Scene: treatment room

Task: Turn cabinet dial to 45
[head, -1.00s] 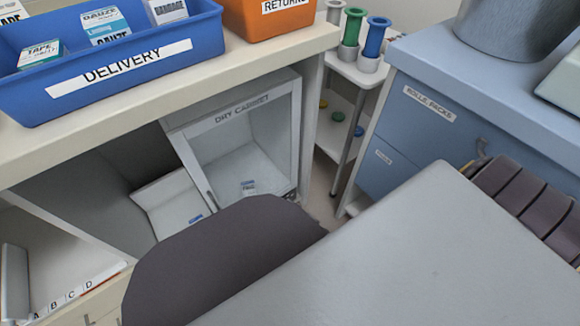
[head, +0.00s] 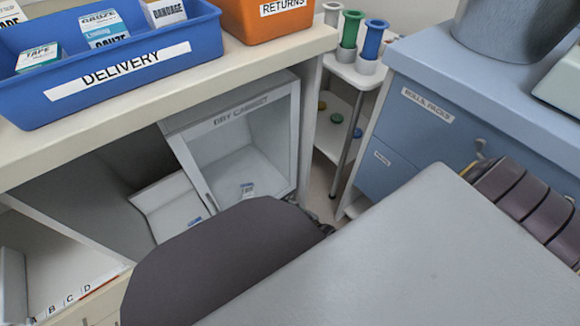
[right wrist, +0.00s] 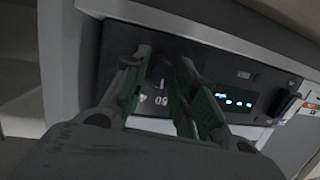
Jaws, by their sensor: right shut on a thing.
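The dry cabinet (head: 241,110) stands under the counter in the head view, with its inside visible and small boxes in it. Its control panel is hidden there behind my right arm. In the right wrist view, the dark panel (right wrist: 215,68) carries a round black dial (right wrist: 161,73) with white scale marks below it. My right gripper (right wrist: 163,62) has its two green-padded fingers on either side of the dial, shut on it. The dial's pointer setting is too small and dark to read. My left gripper is not in view.
A blue delivery bin (head: 120,75) and an orange returns bin (head: 270,22) stand on the counter. A blue drawer unit (head: 430,125) stands right.

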